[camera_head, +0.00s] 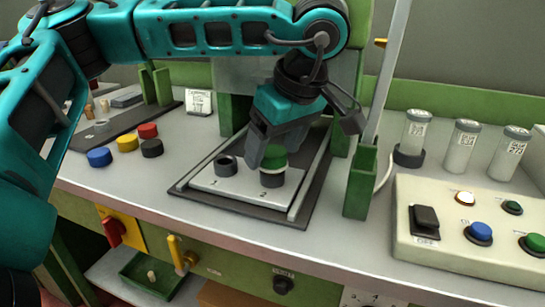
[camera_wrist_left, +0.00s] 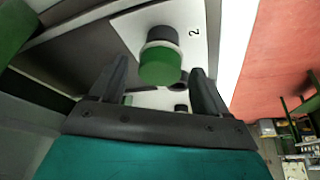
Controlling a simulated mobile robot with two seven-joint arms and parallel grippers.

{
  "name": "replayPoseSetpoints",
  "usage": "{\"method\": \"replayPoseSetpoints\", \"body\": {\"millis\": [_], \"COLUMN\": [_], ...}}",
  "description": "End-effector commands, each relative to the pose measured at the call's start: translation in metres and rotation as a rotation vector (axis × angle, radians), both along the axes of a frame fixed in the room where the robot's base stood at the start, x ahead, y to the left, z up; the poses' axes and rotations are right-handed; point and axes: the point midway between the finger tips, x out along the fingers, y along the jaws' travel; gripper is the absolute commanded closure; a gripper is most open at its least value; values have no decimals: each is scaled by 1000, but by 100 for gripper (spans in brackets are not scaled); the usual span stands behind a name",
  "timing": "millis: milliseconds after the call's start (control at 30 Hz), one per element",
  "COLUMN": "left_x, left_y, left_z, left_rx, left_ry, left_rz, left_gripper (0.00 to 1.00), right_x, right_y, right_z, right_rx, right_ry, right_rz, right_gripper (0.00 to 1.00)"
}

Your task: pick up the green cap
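The green cap (camera_head: 274,157) sits on a dark cylinder with a pale band, which stands on a white plate (camera_head: 243,189). In the left wrist view the green cap (camera_wrist_left: 160,68) appears between the two fingertips, with a gap on either side. My left gripper (camera_head: 262,158) comes down beside the cap and hides part of its left side; in the left wrist view the gripper (camera_wrist_left: 160,66) is open and empty. I cannot tell whether the fingertips are level with the cap. My right gripper is in neither view.
An empty dark ring holder (camera_head: 226,166) is left of the cap. Blue (camera_head: 99,157), yellow (camera_head: 127,143), red (camera_head: 148,130) and black (camera_head: 152,148) caps lie farther left. A green post (camera_head: 360,185) stands close right, before a button panel (camera_head: 470,232) and several labelled jars.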

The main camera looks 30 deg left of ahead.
Motion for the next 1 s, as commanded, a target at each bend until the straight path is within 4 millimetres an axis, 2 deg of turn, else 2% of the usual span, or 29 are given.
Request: {"method": "replayPoseSetpoints", "body": {"millis": [67,533,833,1000], "left_x": [0,0,0,1], "left_y": [0,0,0,0], "left_z": [0,0,2,16], "left_rx": [0,0,0,0], "left_ry": [0,0,-1,-3], "left_rz": [0,0,0,1], "left_gripper": [32,77,79,79], "right_x": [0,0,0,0], "right_y": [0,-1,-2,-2], "right_z": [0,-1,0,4], "right_rx": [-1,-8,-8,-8], "right_ry": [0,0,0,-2], "right_rz": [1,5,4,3], "right_gripper": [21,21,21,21]}}
